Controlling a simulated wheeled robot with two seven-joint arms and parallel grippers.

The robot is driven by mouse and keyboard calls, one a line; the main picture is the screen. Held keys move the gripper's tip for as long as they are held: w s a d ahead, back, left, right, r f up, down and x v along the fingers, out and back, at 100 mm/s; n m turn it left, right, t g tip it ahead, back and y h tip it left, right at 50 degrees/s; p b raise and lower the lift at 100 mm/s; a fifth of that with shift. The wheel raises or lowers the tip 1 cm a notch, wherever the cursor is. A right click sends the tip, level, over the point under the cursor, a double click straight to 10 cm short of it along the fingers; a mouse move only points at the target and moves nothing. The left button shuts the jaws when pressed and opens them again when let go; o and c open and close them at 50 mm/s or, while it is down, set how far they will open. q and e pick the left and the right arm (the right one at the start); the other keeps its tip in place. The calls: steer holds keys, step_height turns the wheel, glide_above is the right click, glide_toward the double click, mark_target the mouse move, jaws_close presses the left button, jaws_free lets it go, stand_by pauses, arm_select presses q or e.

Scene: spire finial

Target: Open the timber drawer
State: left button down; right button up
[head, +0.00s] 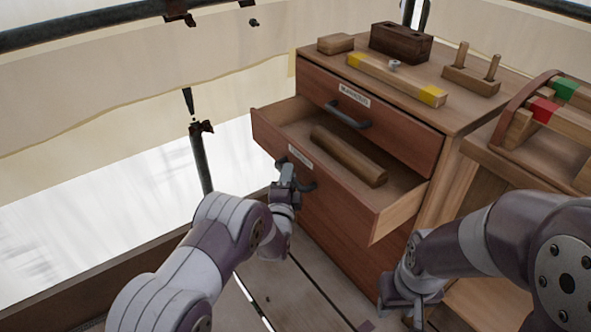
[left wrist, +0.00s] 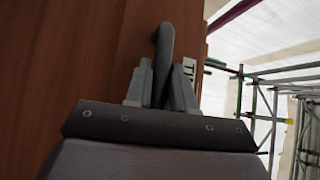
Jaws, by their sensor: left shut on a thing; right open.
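The lower drawer (head: 390,212) of the wooden cabinet is pulled well out, and a brown wooden bar (head: 347,155) lies inside it. My left gripper (head: 287,178) is at the drawer's dark handle (head: 306,186) on its front face. In the left wrist view, the fingers (left wrist: 161,88) are shut on the curved handle (left wrist: 165,45). The upper drawer (head: 385,128) is closed, with its own dark handle (head: 348,114) and a white label. The label writing on the lower drawer is too small to read. My right gripper (head: 408,312) hangs low at the right, empty; its fingers are partly out of frame.
The cabinet top holds a yellow-ended bar (head: 395,80), a dark brick-like block (head: 401,43), a small wooden block (head: 335,43) and a two-pegged stand (head: 471,77). At right, a bench carries a wooden arch piece with red and green bands. A railing (head: 100,24) runs behind.

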arm_select(q)
steer(key=s+a+p, duration=0.4)
steer(key=s+a, duration=0.3)
steer(key=a, duration=0.3)
steer(key=shift+s+a, duration=0.15)
steer(key=shift+s, duration=0.2)
steer(key=c, duration=1.1)
jaws_free()
steer(key=s+p, duration=0.1)
steer(key=s, duration=0.3)
steer(key=s+a+f, duration=0.1)
steer(key=s, duration=0.3)
steer(key=s+a+p, duration=0.1)
steer(key=s, duration=0.3)
steer(key=shift+s+f+p, duration=0.2)
steer(key=shift+f+p, duration=0.1)
steer(key=shift+f, duration=0.1)
